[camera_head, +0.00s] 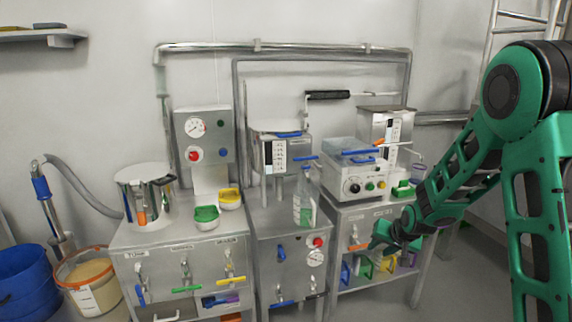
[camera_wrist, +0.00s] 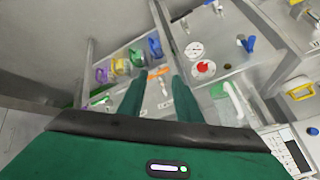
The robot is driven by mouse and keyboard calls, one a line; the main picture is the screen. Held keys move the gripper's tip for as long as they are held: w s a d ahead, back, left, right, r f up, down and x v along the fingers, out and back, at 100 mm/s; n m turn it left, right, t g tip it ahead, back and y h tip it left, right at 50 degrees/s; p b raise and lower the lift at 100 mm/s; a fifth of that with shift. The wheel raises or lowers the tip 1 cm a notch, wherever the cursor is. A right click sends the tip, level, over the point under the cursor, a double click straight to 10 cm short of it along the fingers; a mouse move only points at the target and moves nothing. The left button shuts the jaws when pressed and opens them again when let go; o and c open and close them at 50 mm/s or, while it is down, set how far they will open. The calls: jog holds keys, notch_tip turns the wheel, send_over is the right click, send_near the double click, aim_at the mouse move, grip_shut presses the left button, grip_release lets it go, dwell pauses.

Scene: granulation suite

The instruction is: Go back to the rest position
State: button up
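My gripper (camera_head: 378,241) is at the end of my green arm, in front of the right-hand steel cabinet (camera_head: 372,215) in the head view. In the wrist view, the two dark green fingers of my gripper (camera_wrist: 158,80) stand apart with nothing held between them. An orange lever handle (camera_wrist: 159,72) on the cabinet front shows just past the fingertips. It also shows in the head view (camera_head: 358,247), left of the gripper. The arm is bent and reaches in from the right.
A spray bottle (camera_head: 304,200) stands on the middle cabinet. A steel pot (camera_head: 144,196) and green and yellow scoops (camera_head: 206,214) are on the left one. A blue tub (camera_head: 28,284) and a powder bucket (camera_head: 88,280) stand left. Floor shows right of the cabinets.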

jog(key=s+d+r+g+h, duration=0.1)
jog(key=s+d+r, duration=0.2)
jog(key=s, duration=0.2)
jog(key=s+d+r+g, duration=0.1)
jog(key=s+d+r, duration=0.2)
jog(key=s+d, duration=0.15)
jog(key=s+d+r+m+g, duration=0.1)
jog(key=s+r+g, duration=0.1)
jog(key=s, duration=1.5)
jog(key=s+d+r+m+g, duration=0.1)
jog(key=s+r, duration=0.4)
jog(key=s, duration=1.3)
jog(key=shift+s+d+g, duration=0.15)
jog(key=shift+d+g, duration=0.45)
jog(key=shift+g, duration=0.5)
jog(key=shift+r, duration=0.1)
jog(key=shift+w+f, duration=0.25)
jog(key=shift+w, duration=0.4)
